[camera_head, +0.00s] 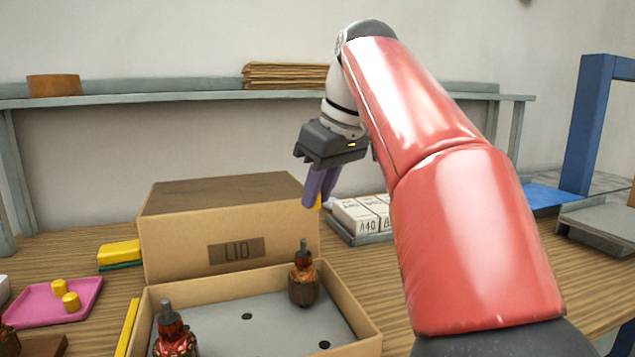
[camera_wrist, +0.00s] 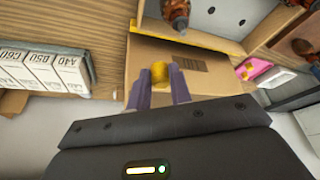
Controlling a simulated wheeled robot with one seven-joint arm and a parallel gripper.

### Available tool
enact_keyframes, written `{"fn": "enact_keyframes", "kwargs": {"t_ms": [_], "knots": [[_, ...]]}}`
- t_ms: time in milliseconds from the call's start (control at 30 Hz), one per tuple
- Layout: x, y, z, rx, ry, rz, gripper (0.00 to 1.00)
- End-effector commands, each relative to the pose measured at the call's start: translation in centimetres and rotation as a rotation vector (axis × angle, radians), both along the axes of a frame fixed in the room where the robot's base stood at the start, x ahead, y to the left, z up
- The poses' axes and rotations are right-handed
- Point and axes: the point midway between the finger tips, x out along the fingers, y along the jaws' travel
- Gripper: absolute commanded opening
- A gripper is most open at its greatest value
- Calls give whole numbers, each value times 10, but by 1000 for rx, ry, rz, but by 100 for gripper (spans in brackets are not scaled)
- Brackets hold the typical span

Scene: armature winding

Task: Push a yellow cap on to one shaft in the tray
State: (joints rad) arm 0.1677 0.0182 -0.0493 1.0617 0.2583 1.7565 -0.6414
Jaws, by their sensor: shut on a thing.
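My gripper (camera_head: 317,201) is shut on a yellow cap (camera_wrist: 160,71), which shows between the purple fingertips in the wrist view. In the head view the fingers mostly hide this cap, and only a yellow edge shows. The gripper is above the right end of the lidded box, apart from any shaft. The cardboard tray (camera_head: 349,299) holds armatures with bare grey shafts pointing up. One armature (camera_head: 303,276) stands at its back right and another (camera_head: 174,331) at its front left. Two more yellow caps (camera_head: 60,287) (camera_head: 71,301) sit on the pink dish (camera_head: 37,312) at the left.
A cardboard box marked LID (camera_head: 222,226) stands directly behind the tray. A yellow and green sponge (camera_head: 119,255) is to its left. A rack of white labelled boxes (camera_head: 357,217) is behind at the right. The tray floor has empty holes (camera_head: 247,316).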

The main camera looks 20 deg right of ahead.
Motion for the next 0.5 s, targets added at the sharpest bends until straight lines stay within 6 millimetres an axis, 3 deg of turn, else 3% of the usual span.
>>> {"fn": "enact_keyframes", "kwargs": {"t_ms": [100, 200, 500], "knots": [[-23, 20, 14, 1, -5, 14, 0], [-32, 26, 18, 4, -3, 14, 0], [-34, 27, 6, 5, -1, 12, 0]]}}
